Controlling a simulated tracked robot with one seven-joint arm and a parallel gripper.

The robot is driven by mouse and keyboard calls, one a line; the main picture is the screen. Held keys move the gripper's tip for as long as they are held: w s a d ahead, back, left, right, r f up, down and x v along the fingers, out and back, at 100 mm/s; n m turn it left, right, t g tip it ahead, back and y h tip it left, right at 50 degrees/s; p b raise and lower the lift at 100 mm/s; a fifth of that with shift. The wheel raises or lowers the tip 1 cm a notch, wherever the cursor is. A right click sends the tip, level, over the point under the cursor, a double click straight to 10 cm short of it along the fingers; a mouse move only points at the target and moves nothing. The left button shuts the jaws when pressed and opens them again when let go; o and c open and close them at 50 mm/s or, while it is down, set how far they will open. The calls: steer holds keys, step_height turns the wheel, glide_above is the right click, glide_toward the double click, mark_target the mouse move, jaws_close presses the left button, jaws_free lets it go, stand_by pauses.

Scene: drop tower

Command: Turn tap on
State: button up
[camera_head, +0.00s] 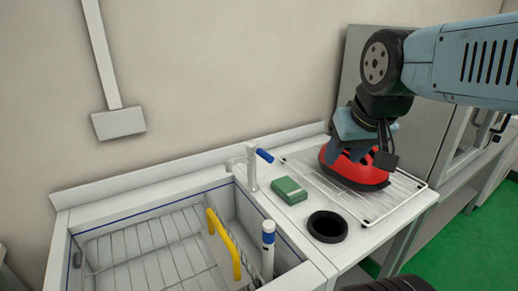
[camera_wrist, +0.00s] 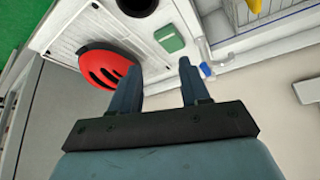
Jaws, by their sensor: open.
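The white tap (camera_head: 251,170) stands upright at the sink's back right corner, with its spout to the left and a blue lever (camera_head: 265,155) pointing right. In the wrist view, the tap's blue lever (camera_wrist: 206,69) shows just right of the right finger's tip. My gripper (camera_head: 345,150) is to the right of the tap, in front of the red helmet in the head view and partly covering it. In the wrist view my gripper (camera_wrist: 158,66) has its two fingers apart with nothing between them.
The red helmet (camera_head: 371,176) lies on a white wire rack (camera_head: 405,197).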

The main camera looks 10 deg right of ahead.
steer(key=shift+w+a+r, duration=0.15)
steer(key=shift+w+r, duration=0.15)
steer(key=n+g+y, duration=0.2)
steer(key=n+g, duration=0.2)
steer(key=g, duration=0.2)
glide_above(266, 153)
steer(key=w+d, duration=0.1)
steer(key=d, duration=0.2)
steer(key=a+f, duration=0.1)
steer(key=f, duration=0.3)
steer(key=a+f, duration=0.1)
steer(key=f, duration=0.7)
steer(key=shift+s+a+f, duration=0.2)
steer(key=shift+s+a, duration=0.15)
steer(key=shift+a, duration=0.05)
steer(key=shift+c, duration=0.3)
jaws_close()
